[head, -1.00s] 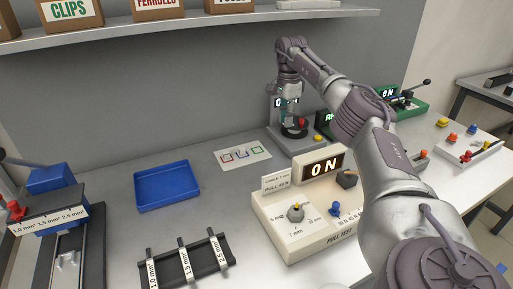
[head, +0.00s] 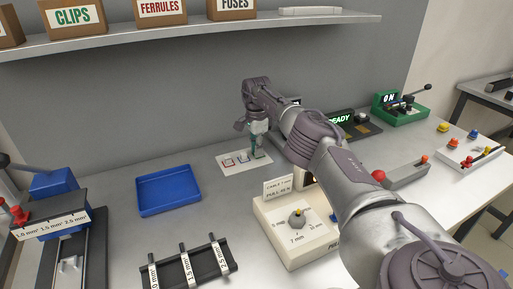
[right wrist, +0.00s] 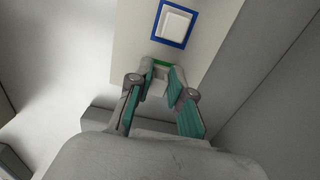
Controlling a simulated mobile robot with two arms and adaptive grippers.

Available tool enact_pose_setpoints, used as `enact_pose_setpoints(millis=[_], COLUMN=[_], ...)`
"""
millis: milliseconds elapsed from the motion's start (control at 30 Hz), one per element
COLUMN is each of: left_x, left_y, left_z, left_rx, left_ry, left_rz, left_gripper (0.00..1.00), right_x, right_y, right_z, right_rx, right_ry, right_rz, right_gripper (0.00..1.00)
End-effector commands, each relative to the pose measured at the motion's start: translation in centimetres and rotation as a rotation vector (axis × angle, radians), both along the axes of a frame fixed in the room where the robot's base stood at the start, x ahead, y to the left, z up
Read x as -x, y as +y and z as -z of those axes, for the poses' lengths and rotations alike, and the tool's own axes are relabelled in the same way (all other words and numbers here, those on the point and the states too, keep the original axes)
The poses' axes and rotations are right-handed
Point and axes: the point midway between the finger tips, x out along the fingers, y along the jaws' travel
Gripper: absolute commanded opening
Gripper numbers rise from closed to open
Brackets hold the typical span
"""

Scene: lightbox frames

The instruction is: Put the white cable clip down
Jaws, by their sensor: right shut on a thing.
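My right gripper (head: 254,153) points down over the right end of a white card (head: 233,170) with coloured square outlines on the bench. In the right wrist view its teal fingers (right wrist: 156,82) are shut on a small pale piece, the white cable clip, mostly hidden between them. A green outline (right wrist: 161,62) shows at the fingertips, partly covered. A blue outline (right wrist: 154,32) with a white square inside lies beside it on the card. I cannot tell whether the clip touches the card. My left gripper is not in view.
A blue tray (head: 168,205) stands left of the card and a black rack (head: 205,272) in front. A cream pull-test box (head: 283,240) is partly behind my right arm. A shelf with labelled boxes (head: 74,17) runs above. Bench between tray and card is clear.

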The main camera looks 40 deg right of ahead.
Motion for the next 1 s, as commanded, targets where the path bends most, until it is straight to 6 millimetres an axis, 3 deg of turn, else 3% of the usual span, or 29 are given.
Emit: enact_pose_setpoints(millis=[267, 300, 433, 767, 867, 1000], left_x=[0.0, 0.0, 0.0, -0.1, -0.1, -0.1], left_y=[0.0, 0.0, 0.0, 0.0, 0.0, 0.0], left_z=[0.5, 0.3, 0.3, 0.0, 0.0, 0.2], left_rx=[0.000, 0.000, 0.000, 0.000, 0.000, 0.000], left_ry=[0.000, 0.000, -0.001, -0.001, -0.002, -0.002], left_rz=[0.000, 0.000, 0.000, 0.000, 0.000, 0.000], left_gripper=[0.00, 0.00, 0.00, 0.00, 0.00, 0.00], right_x=[0.0, 0.0, 0.0, 0.0, -0.1, -0.1], right_y=[0.0, 0.0, 0.0, 0.0, 0.0, 0.0], right_z=[0.5, 0.3, 0.3, 0.0, -0.8, -3.4], right_rx=[0.000, 0.000, 0.000, 0.000, 0.001, 0.000], right_ry=[0.000, -0.001, 0.000, 0.000, -0.003, -0.004], right_rz=[0.000, 0.000, 0.000, 0.000, 0.000, 0.000], right_gripper=[0.05, 0.25, 0.45, 0.45, 0.45, 0.45])
